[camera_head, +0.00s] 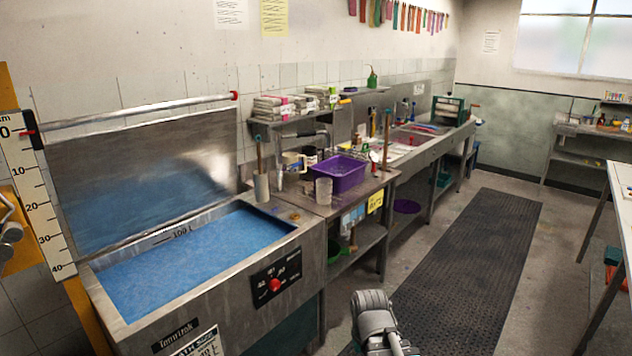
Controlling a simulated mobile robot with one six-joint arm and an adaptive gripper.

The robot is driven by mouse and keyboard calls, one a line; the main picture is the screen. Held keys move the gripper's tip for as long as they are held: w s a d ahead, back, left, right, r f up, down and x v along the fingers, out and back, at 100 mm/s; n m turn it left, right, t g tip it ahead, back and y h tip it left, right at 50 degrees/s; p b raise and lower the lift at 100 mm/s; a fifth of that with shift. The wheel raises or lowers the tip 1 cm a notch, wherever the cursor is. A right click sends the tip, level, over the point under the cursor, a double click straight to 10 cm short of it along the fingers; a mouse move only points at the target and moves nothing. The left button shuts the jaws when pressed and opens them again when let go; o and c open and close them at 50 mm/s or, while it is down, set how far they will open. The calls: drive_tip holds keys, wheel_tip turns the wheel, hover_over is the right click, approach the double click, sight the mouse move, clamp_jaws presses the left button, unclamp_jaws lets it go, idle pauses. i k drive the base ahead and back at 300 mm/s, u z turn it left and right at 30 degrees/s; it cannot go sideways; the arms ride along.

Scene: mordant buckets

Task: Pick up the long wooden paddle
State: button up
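Two upright wooden shafts show, and I cannot tell for sure which is the long wooden paddle. One wooden shaft (259,155) stands in a grey cylindrical holder (262,187) at the back right corner of the blue-filled steel tank (205,325). Its lower end is hidden in the holder. A thinner reddish-brown shaft (386,140) stands farther back, by the sink; its lower end is hard to make out. A grey rounded part of my arm shows at the bottom centre, over the floor and apart from both shafts. No gripper fingers can be made out.
A purple tub (339,173) and a clear beaker (324,191) stand on the bench right of the tank. A shelf (300,118) with stacked packets hangs above. A ribbed black mat (470,260) covers the open aisle. A white-topped table (622,180) stands at right.

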sight(388, 112)
drive_tip(key=z, duration=0.4)
drive_tip(key=i, duration=0.65)
drive_tip(key=z, duration=0.85)
drive_tip(key=i, duration=2.35)
drive_tip(key=u, duration=0.6)
drive_tip(key=i, duration=0.85)
drive_tip(key=u, duration=0.4)
